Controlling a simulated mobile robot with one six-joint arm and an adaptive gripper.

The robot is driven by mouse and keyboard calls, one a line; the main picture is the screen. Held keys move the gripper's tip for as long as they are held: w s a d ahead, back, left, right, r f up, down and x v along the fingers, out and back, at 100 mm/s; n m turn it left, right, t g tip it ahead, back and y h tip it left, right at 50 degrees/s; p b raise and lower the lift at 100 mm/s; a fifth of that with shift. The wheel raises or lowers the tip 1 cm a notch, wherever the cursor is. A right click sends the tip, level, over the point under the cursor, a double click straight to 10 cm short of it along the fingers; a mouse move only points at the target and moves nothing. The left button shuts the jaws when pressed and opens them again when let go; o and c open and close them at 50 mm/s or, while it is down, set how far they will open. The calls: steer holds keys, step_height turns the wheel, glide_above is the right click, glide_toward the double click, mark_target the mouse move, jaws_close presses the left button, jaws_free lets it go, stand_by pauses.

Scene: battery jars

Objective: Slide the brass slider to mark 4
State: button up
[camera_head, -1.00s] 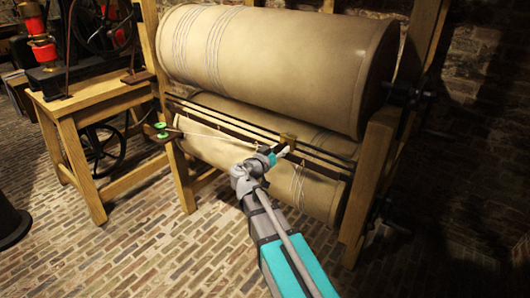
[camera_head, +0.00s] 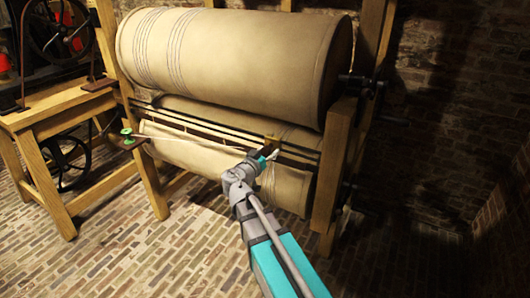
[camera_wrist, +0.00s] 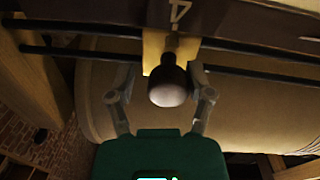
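The brass slider (camera_wrist: 155,46) sits on two dark rails, with a rounded dark knob (camera_wrist: 170,88) sticking out toward me. It also shows in the head view (camera_head: 269,142), right of the rails' middle. A pale mark 4 (camera_wrist: 180,12) on the dark scale strip stands just above the slider, slightly right of its middle. My gripper (camera_wrist: 165,92) has one finger on each side of the knob, with a visible gap at the left and a smaller one at the right. In the head view my gripper (camera_head: 268,156) is at the slider.
A large pale roller (camera_head: 230,60) hangs above the rails and a lower one (camera_head: 200,158) behind them. Wooden posts (camera_head: 335,165) flank them. A green spool (camera_head: 127,132) is at the left with a cord running right. Brick floor is open in front.

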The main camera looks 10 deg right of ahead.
steer(key=shift+o, duration=0.7)
steer(key=shift+s, duration=0.1)
steer(key=shift+a, duration=0.15)
steer(key=shift+a, duration=0.15)
steer(key=v, duration=1.1)
steer(key=shift+s+a, duration=0.15)
steer(key=shift+s, duration=0.2)
